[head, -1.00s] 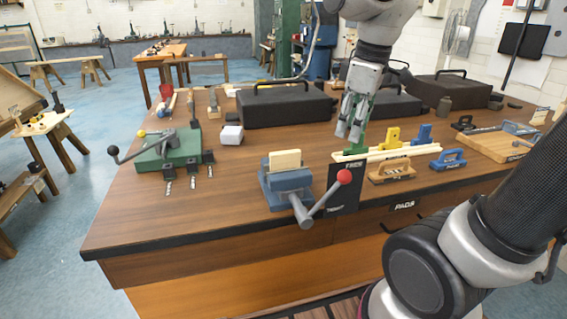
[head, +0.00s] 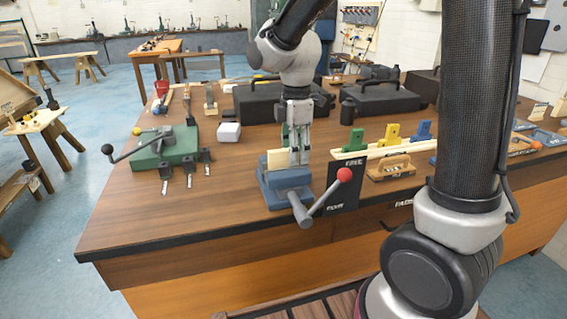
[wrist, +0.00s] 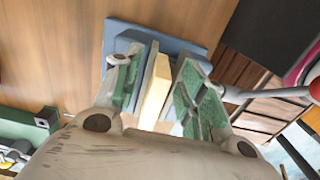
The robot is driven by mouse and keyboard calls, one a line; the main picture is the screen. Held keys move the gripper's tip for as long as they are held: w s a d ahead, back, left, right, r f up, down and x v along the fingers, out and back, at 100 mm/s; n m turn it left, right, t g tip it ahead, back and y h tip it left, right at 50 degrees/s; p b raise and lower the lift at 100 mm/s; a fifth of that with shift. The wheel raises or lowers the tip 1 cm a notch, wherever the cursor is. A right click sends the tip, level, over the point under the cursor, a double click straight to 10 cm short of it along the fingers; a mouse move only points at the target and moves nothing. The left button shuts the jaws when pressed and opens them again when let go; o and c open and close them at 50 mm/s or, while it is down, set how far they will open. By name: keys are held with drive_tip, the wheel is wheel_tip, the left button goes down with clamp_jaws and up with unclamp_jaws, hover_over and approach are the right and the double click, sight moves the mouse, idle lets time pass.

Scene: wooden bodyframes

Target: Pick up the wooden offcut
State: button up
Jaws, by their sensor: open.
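The wooden offcut is a pale, flat block (head: 276,160) standing upright in the blue-grey vise (head: 285,184) near the table's front edge. My gripper (head: 296,155) points down at the vise, its fingers just right of and partly in front of the offcut in the head view. In the wrist view, the open green-padded fingers (wrist: 157,88) have the offcut (wrist: 156,88) between them, with the vise (wrist: 175,43) below. I cannot tell how far above the offcut the fingertips are. The offcut's lower part is hidden by the vise.
The vise handle with a red knob (head: 344,174) sticks out at the front right. Black cases (head: 385,98) stand at the back. Pad blocks (head: 390,168) sit to the right.

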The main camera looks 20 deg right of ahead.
clamp_jaws()
drive_tip(key=shift+r, duration=0.1)
idle(0.3)
wheel_tip(320, 180, up, 35)
idle(0.8)
